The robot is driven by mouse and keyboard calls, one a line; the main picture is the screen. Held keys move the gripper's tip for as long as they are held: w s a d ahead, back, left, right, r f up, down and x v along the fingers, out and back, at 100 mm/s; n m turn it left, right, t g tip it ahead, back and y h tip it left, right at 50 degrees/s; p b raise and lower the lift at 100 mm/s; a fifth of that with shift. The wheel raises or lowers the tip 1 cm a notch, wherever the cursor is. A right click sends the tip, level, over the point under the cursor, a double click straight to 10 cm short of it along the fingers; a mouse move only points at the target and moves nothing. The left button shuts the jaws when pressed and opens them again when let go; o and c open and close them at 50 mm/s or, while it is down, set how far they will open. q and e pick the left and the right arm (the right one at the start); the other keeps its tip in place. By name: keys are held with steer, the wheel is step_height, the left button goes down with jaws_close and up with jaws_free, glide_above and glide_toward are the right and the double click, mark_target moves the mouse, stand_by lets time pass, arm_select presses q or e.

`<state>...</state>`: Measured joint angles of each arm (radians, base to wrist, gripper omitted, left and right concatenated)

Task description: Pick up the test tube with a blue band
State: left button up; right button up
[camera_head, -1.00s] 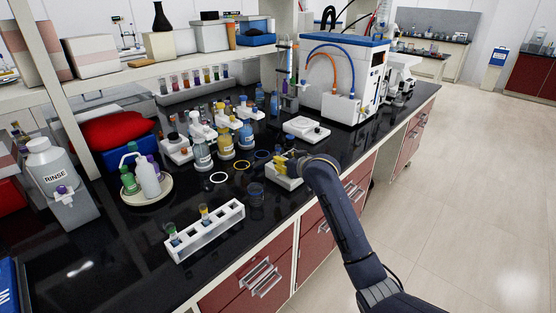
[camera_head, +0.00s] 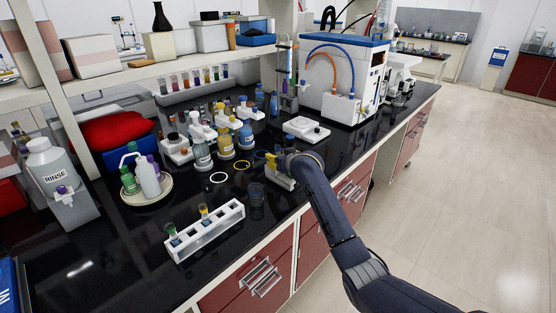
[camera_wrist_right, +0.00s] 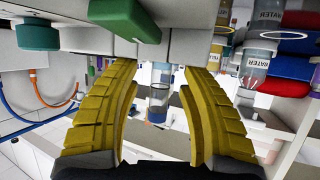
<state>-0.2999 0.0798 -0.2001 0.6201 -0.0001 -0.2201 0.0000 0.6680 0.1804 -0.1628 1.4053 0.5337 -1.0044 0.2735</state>
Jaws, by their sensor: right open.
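A white rack (camera_head: 222,226) stands on the black counter at the front. It holds one tube with a green top (camera_head: 172,233) and one with a yellow top (camera_head: 204,212). A blue band is too small to tell for certain on either. A back rack (camera_head: 180,96) holds several tubes in various colours. My right gripper (camera_head: 271,163) is open, its yellow fingers over the counter, right of and behind the front rack. In the right wrist view the yellow fingers (camera_wrist_right: 158,110) are apart, with a clear vessel with a dark blue part (camera_wrist_right: 157,105) showing between them. My left gripper is out of view.
A small glass beaker (camera_head: 256,192) stands between the front rack and my right gripper. Several labelled bottles (camera_head: 226,145) stand behind. A white balance-like device (camera_head: 306,129) and a blue-topped machine (camera_head: 343,80) stand right. The counter's front edge is clear.

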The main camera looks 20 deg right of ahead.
steer(key=shift+w+f, duration=0.1)
steer(key=shift+f, duration=0.2)
